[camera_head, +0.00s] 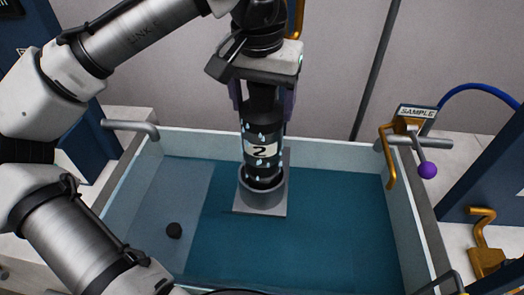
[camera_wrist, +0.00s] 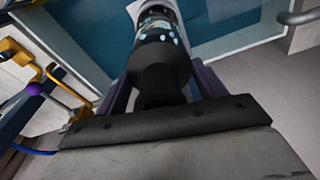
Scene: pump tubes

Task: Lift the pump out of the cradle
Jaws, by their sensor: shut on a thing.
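The pump (camera_head: 262,138) is a black cylinder with a white label marked 2 and pale blue droplets on its side. It stands upright, with its lower end at or inside the round grey cradle (camera_head: 263,192) on a square base in the basin. My gripper (camera_head: 262,98) points down and is shut on the pump's narrow upper part, with purple fingers on both sides. In the wrist view the pump (camera_wrist: 160,62) lies between the fingers and runs away from the camera. Its bottom end is hidden by the cradle rim, so I cannot tell how deep it sits.
The basin (camera_head: 330,240) holds blue-green water and has pale raised walls around it. A small black disc (camera_head: 174,230) lies at its left. At the right wall are a SAMPLE sign (camera_head: 417,112), an orange bracket (camera_head: 388,155) and a purple ball knob (camera_head: 427,170).

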